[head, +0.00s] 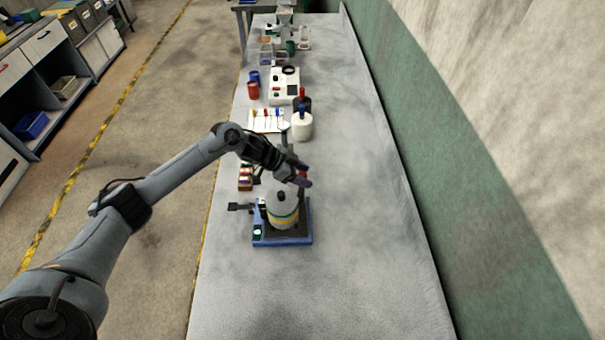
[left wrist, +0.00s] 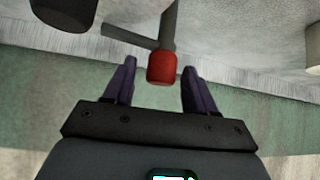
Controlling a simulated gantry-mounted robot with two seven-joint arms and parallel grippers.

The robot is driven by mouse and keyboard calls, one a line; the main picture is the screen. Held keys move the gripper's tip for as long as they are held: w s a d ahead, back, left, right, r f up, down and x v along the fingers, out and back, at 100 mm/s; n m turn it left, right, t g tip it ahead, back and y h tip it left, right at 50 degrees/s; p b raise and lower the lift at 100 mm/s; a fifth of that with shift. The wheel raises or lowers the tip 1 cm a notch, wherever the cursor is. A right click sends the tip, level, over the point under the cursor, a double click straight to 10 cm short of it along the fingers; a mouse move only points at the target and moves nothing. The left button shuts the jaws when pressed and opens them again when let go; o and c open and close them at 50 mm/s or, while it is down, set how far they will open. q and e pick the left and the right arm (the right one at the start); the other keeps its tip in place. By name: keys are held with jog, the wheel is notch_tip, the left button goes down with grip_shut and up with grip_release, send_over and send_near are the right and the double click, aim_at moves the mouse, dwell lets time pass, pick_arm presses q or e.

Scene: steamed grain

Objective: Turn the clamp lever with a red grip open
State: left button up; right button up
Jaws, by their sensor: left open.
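The clamp lever's red grip (left wrist: 161,69) shows in the left wrist view at the end of a dark rod. In the head view a bit of the red grip (head: 302,173) shows by my left gripper's fingers. My left gripper (left wrist: 158,88) is open, with one purple finger on each side of the red grip and gaps on both sides. In the head view my left gripper (head: 304,176) is above the back of a blue-based device (head: 283,242) that holds a white canister with a yellow band (head: 283,212). My right gripper is out of view.
Behind the device stand bottles with red and blue tops (head: 302,124), a white tray of small tools (head: 267,121), and a white instrument (head: 284,86). The grey table (head: 330,290) is clear in front and to the right. A wall runs along the right.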

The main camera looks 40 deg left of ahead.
pick_arm(q)
jog(key=c, duration=1)
grip_shut()
